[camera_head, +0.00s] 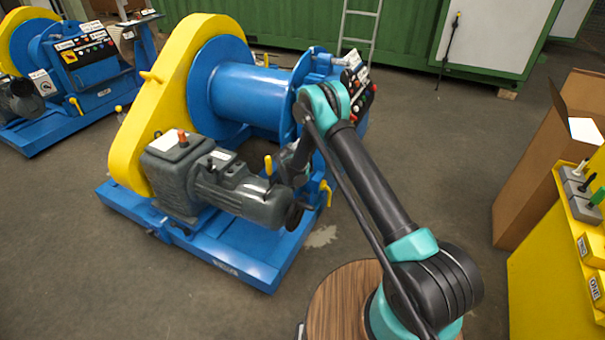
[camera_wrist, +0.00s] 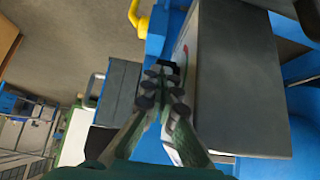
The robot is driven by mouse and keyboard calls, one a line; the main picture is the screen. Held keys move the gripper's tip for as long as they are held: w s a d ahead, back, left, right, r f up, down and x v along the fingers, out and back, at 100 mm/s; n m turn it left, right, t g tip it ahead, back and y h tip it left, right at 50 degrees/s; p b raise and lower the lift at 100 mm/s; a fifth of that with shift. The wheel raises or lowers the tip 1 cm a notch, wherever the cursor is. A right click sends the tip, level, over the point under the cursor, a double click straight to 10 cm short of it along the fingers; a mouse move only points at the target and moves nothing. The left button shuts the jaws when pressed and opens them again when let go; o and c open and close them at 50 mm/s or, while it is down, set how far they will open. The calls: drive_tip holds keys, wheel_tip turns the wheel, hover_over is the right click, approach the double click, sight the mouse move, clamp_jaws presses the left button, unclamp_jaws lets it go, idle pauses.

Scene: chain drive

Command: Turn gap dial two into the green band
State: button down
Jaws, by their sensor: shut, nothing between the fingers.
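My gripper (camera_wrist: 166,86) is shut and empty in the wrist view, its dark fingertips together. They are close to the narrow edge of a grey box (camera_wrist: 240,80). A pale panel (camera_wrist: 184,50) with thin red and green marks shows almost edge-on on the box's left side. I cannot tell whether this is gap dial two, nor whether the fingertips touch it. In the head view my arm reaches to the near right side of the blue winch (camera_head: 250,95), by its grey motor (camera_head: 240,195). No dial pointer or label for dial two is readable.
A yellow chain guard (camera_head: 135,135) covers the winch's left end. A second machine (camera_head: 70,75) stands at far left. A yellow stand (camera_head: 545,275) and a cardboard box (camera_head: 540,180) are at right. The floor (camera_head: 430,150) between winch and box is clear.

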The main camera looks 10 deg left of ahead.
drive_tip(key=shift+s+f, duration=0.1)
drive_tip(key=shift+f, duration=0.05)
drive_tip(key=shift+s+a+f, duration=0.1)
drive_tip(key=shift+s+f, duration=0.1)
drive_tip(key=shift+f, duration=0.75)
drive_tip(key=shift+s+a+f, duration=0.1)
drive_tip(key=shift+s+f, duration=0.1)
drive_tip(key=shift+f, duration=0.75)
drive_tip(key=shift+w, duration=0.1)
idle(0.5)
drive_tip(key=shift+w+d+r, duration=0.25)
drive_tip(key=shift+w, duration=0.4)
